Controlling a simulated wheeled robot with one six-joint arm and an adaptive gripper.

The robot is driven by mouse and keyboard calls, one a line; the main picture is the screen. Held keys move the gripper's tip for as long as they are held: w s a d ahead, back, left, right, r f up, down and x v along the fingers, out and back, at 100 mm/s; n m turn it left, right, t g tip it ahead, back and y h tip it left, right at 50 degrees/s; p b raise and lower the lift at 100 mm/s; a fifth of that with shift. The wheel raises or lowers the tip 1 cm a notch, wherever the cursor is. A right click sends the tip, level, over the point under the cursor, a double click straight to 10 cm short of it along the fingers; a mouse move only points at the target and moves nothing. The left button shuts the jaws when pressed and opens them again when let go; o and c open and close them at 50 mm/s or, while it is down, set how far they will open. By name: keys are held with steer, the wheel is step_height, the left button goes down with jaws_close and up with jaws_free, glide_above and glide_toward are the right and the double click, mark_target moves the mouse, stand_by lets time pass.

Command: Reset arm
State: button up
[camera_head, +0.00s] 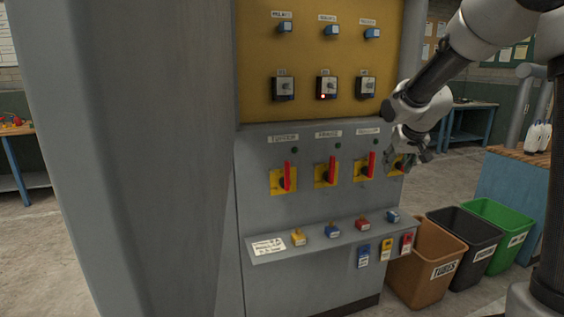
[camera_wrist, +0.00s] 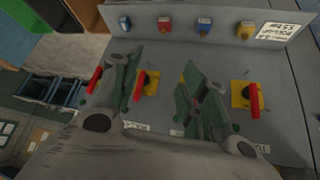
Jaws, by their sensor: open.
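My arm (camera_head: 435,75) reaches in from the upper right in the head view. My gripper (camera_head: 418,158) is in front of the right side of the grey control panel (camera_head: 262,200), near the rightmost red-handled switch. In the wrist view my gripper (camera_wrist: 160,95) is open, its two green-grey fingers spread apart with nothing between them but the panel and part of a yellow-backed switch (camera_wrist: 146,84). One finger hides part of the panel and another switch. I cannot tell whether the gripper touches the panel.
Red-handled switches (camera_head: 326,172) line the panel above a ledge (camera_head: 330,238) with small coloured blocks (camera_head: 332,231). Brown (camera_head: 427,265), black (camera_head: 465,235) and green (camera_head: 500,226) bins stand at the right. A grey pillar (camera_head: 130,150) fills the left. Open floor shows beyond.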

steer(key=s+d+r+g, duration=0.1)
steer(key=s+r+g, duration=0.1)
steer(key=s, duration=3.4)
steer(key=shift+r+g+y, duration=0.3)
steer(key=shift+r, duration=0.15)
